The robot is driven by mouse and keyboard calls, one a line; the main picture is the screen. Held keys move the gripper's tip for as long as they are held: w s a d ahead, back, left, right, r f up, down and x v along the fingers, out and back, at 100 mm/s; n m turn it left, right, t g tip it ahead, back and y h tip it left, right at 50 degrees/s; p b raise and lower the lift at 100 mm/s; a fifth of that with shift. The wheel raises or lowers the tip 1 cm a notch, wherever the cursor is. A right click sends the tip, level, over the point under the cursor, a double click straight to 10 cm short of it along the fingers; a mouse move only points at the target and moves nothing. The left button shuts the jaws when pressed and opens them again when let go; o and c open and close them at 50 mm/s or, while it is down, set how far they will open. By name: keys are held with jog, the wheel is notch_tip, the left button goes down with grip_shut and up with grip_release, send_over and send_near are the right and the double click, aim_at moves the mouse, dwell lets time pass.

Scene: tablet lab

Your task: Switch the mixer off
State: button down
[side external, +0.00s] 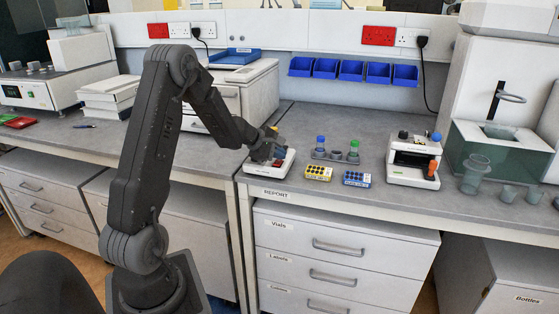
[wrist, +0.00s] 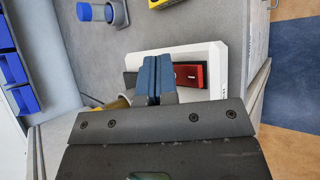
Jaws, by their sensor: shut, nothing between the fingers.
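The mixer, a low white device (side external: 280,168), stands near the front edge of the bench, under my gripper. The wrist view shows its white top (wrist: 217,60) with a red rocker switch (wrist: 190,76) in a dark surround. My gripper (side external: 272,160) is over the device in the side view, hiding much of its top. In the wrist view its blue-tipped fingers (wrist: 156,66) are together and empty, just left of the red switch and covering part of the dark surround. I cannot tell whether the fingertips touch the device.
Right of the device are a yellow vial rack (side external: 319,173), a blue rack (side external: 357,179) and a holder with blue- and green-capped bottles (side external: 335,155). Another white and black instrument (side external: 414,160) stands further right. Blue bins (side external: 352,71) hang on the back wall.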

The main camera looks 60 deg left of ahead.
aim_at(278, 163)
jog(key=shift+s+r, duration=0.1)
jog(key=shift+r, duration=0.75)
jog(key=shift+s+d+r, duration=0.1)
jog(key=shift+d+r, duration=0.05)
jog(key=shift+r, duration=1.05)
jog(key=shift+s+d+r, duration=0.1)
jog(key=shift+r, duration=1.1)
